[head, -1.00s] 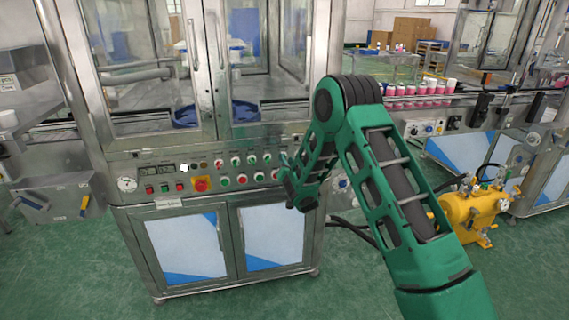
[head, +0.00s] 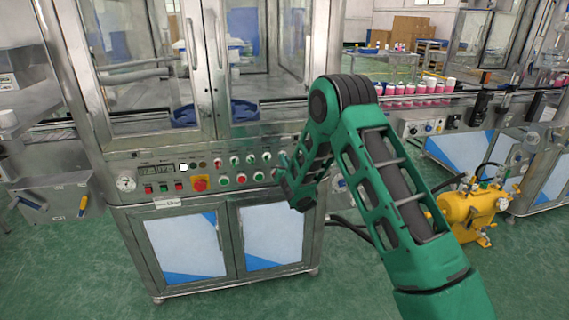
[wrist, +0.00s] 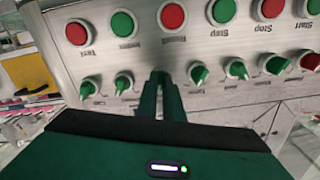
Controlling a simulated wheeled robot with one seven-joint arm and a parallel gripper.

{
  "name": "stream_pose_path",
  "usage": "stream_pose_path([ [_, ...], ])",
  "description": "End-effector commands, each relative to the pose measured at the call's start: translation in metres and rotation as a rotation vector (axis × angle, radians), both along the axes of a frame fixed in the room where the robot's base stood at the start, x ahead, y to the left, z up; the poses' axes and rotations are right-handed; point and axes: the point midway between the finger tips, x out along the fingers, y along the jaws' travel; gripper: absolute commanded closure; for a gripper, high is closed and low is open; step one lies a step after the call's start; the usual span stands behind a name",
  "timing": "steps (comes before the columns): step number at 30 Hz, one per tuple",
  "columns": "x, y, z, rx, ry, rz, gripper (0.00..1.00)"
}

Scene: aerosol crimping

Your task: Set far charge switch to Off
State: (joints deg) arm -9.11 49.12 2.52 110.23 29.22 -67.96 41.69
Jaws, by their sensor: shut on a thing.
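The wrist view shows the control panel upside down, with a row of green rotary switches below a row of red and green buttons. My gripper (wrist: 164,88) is closed at one switch in that row, between a green switch (wrist: 124,83) and another green switch (wrist: 199,74). The fingers hide the held switch's knob, so I cannot tell its position, and I cannot read its label. In the head view my gripper (head: 284,164) is at the right part of the panel (head: 215,157), mostly hidden by my green arm.
The panel also has a red emergency stop on a yellow base (head: 200,184) and a pressure gauge (head: 127,183). Glass doors (head: 150,70) stand above it. A yellow pump unit (head: 473,212) stands on the floor to the right.

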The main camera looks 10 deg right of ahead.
Motion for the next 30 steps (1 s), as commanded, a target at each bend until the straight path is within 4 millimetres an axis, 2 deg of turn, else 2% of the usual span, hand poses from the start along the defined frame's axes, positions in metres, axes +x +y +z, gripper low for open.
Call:
stream_pose_path([
  [18,-0.0019,-0.0002,-0.0046,-0.564,0.007,0.002,1.00],
  [30,-0.0023,-0.0007,-0.0058,-0.779,0.009,0.003,1.00],
])
